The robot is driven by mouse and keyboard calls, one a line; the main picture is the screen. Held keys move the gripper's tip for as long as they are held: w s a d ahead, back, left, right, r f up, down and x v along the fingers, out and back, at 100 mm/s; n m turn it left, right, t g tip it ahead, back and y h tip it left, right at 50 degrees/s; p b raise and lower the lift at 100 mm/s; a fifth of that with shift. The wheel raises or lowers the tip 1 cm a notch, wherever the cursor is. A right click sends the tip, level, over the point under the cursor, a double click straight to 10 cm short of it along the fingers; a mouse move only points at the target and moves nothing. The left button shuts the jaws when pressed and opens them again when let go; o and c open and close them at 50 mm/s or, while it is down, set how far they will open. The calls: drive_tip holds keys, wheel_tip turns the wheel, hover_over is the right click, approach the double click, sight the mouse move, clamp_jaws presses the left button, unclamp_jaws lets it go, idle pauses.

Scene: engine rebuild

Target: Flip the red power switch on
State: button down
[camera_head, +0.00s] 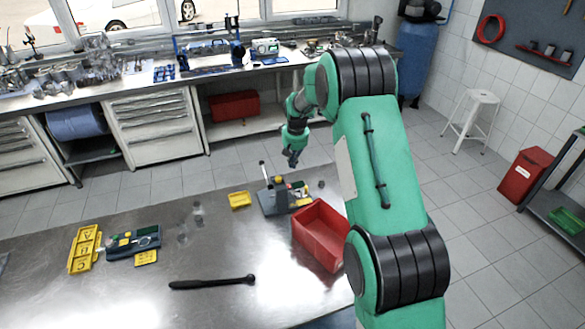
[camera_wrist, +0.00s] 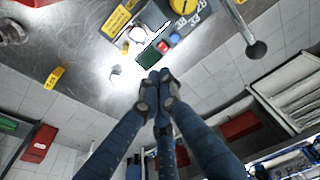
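The control box (camera_head: 285,201) stands on the metal table, with a lever at its left. In the wrist view, its dark panel (camera_wrist: 189,25) carries a yellow round knob, a blue button, a green rectangle (camera_wrist: 148,57) and a small red part (camera_wrist: 162,46) that looks like the red switch. Whether it is on or off is too small to tell. My gripper (camera_wrist: 156,77) has its fingertips together with nothing visible between them. The tips appear just below the red part in the picture, apart from it. In the head view my gripper (camera_head: 291,160) hangs above and behind the box.
A ball-ended lever (camera_wrist: 257,50) sticks out beside the panel. A red tray (camera_head: 320,236) lies right of the box, a yellow tag (camera_head: 239,200) left. Farther left are another device (camera_head: 133,243) and a yellow lettered tray (camera_head: 85,249). A black tool (camera_head: 212,283) lies in front.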

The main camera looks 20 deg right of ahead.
sight(290, 185)
drive_tip(key=shift+w+r+p, duration=0.15)
drive_tip(key=shift+r+p, duration=0.3)
drive_tip(key=shift+p, duration=0.65)
drive_tip(key=p, duration=0.3)
drive_tip(key=shift+w+d+r, duration=0.1)
drive_tip(key=shift+w, duration=0.2)
drive_tip(key=shift+w+f+p, duration=0.3)
drive_tip(key=shift+w+f, duration=0.1)
drive_tip(key=shift+f, duration=1.95)
drive_tip(key=shift+w+f+p, duration=0.3)
drive_tip(key=shift+w+f, duration=0.15)
drive_tip(key=shift+f, duration=1.85)
drive_tip(key=shift+w+f+p, duration=0.3)
drive_tip(key=shift+w+f, duration=0.1)
drive_tip(key=shift+f, duration=1.95)
drive_tip(key=shift+f, duration=0.1)
